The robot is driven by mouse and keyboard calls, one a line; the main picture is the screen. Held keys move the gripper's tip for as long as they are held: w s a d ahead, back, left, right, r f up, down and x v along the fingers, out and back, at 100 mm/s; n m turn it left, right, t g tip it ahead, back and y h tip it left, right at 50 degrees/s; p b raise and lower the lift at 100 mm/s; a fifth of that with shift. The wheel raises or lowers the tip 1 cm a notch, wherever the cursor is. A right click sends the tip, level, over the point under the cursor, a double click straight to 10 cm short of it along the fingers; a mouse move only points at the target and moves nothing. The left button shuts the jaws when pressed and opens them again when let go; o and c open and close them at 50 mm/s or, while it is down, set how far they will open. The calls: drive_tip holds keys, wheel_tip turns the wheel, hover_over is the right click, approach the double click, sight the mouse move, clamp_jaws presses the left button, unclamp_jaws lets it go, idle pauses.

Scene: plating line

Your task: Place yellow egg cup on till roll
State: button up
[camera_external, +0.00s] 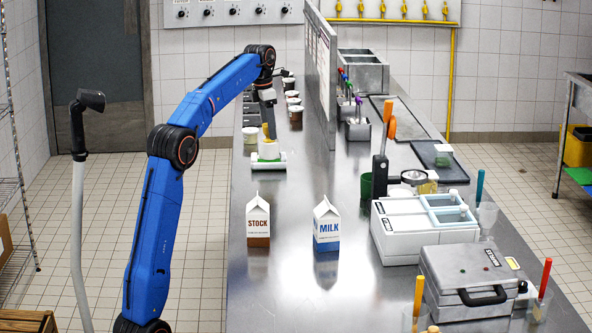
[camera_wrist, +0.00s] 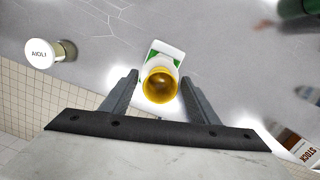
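The yellow egg cup (camera_external: 265,131) is at the lower end of my gripper (camera_external: 269,125). In the wrist view the egg cup (camera_wrist: 160,84) shows its round open mouth, centred between the two fingers of my gripper (camera_wrist: 160,77). Directly below the cup is a white thing with green parts, which I take for the till roll (camera_external: 268,166). It also shows behind the cup in the wrist view (camera_wrist: 167,50). I cannot tell whether cup and roll touch.
A white-lidded AIOLI tub (camera_wrist: 43,54) stands to the left of the roll; it also shows in the external view (camera_external: 250,135). STOCK (camera_external: 258,222) and MILK (camera_external: 326,226) cartons stand nearer. A tall divider panel (camera_external: 320,75) rises behind right. The steel counter around the roll is mostly clear.

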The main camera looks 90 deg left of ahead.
sight(266, 135)
wheel_tip(266, 135, up, 8)
drive_tip(key=shift+s+d, duration=0.15)
drive_tip(key=shift+s, duration=0.3)
drive_tip(key=shift+f, duration=0.1)
idle(0.6)
